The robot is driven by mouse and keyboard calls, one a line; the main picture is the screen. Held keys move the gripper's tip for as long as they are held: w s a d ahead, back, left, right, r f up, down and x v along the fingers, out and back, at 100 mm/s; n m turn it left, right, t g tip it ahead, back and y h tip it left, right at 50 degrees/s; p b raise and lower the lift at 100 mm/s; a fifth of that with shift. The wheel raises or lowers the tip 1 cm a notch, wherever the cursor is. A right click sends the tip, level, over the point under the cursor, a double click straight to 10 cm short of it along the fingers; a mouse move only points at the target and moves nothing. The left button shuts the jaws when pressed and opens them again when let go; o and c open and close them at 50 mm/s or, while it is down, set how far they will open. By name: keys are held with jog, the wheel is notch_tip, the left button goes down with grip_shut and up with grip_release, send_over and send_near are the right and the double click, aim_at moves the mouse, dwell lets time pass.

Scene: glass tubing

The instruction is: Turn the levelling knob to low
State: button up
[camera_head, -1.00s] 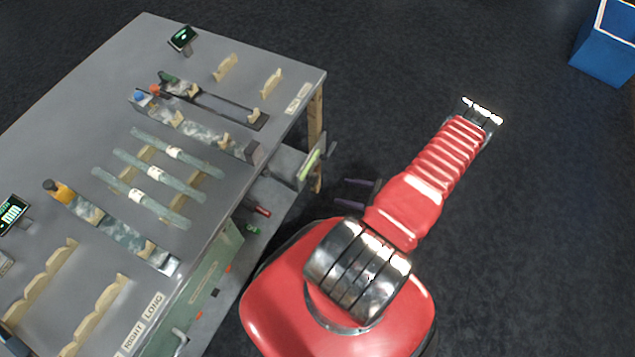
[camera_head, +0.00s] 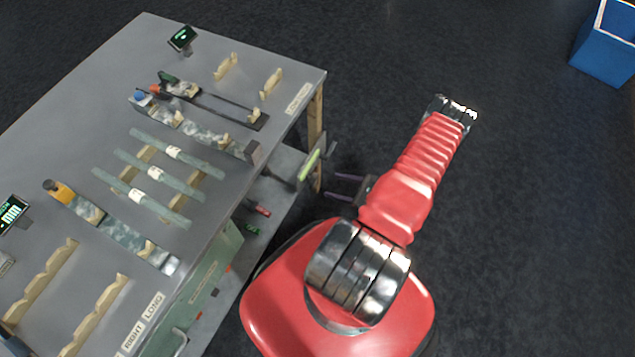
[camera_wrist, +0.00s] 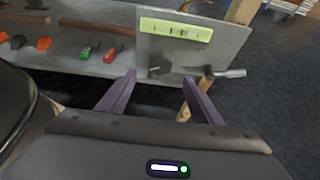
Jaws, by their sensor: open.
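A dark knob (camera_wrist: 159,68) sits on a grey panel (camera_wrist: 215,48) under a yellow-green strip with dark marks (camera_wrist: 176,29) in the wrist view. I take it to be the levelling knob; the mark wording is too small to read. My gripper (camera_wrist: 160,79) is open and empty, its two purple fingers pointing at the panel, with the knob seen between their tips. Contact cannot be made out. In the head view my gripper (camera_head: 348,187) is at the table's right side, just right of the panel's green strip (camera_head: 309,165).
A grey lever (camera_wrist: 225,74) juts out right of the knob, near the right finger. Red (camera_wrist: 114,53) and green (camera_wrist: 88,51) pieces lie on the shelf to the left. The table (camera_head: 90,60) carries glass tubes (camera_head: 155,172).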

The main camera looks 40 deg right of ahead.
aim_at(315, 183)
jog(key=shift+x, duration=4.4)
jog(key=c, duration=0.9)
jog(key=shift+a, duration=0.3)
jog(key=shift+c, duration=0.8)
jog(key=shift+d, duration=0.2)
